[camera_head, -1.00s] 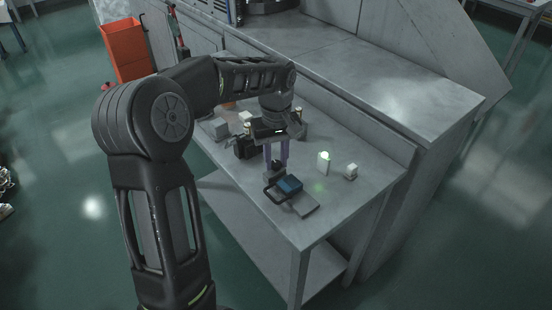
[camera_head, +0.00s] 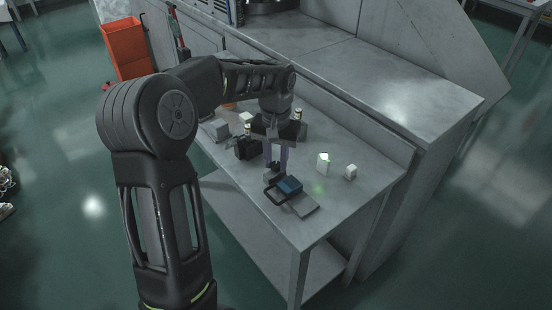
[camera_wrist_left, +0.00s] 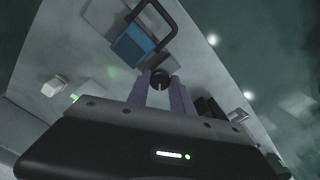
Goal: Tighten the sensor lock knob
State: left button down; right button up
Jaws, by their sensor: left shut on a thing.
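My left gripper (camera_head: 277,166) points down over the workbench, its purple fingers close together. In the left wrist view, the fingers of my left gripper (camera_wrist_left: 161,80) are shut on a small dark round knob (camera_wrist_left: 160,77). In the head view the knob is mostly hidden by the fingers. Just in front of it lies a blue block (camera_head: 289,186) on a grey plate with a dark looped handle; the blue block also shows in the left wrist view (camera_wrist_left: 132,45). My right gripper is not in view.
The workbench (camera_head: 358,205) also bears a white block with a green light (camera_head: 323,163), a small white cube (camera_head: 351,172), a grey block (camera_head: 217,130) and a black box (camera_head: 246,149). An orange bin (camera_head: 127,49) stands at the back left.

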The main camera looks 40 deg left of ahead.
aim_at(276, 164)
pick_arm(q)
jog(key=m+p, duration=0.1)
jog(key=m, duration=0.5)
jog(key=shift+r+m, duration=0.1)
jog(key=shift+m, duration=0.2)
jog(key=m+p, duration=0.1)
jog(key=m, duration=0.5)
dwell(0.3)
jog(key=c, duration=1.1)
grip_release()
notch_tip(276, 164, up, 8)
jog(key=shift+f+b, duration=0.15)
jog(key=shift+b, duration=0.2)
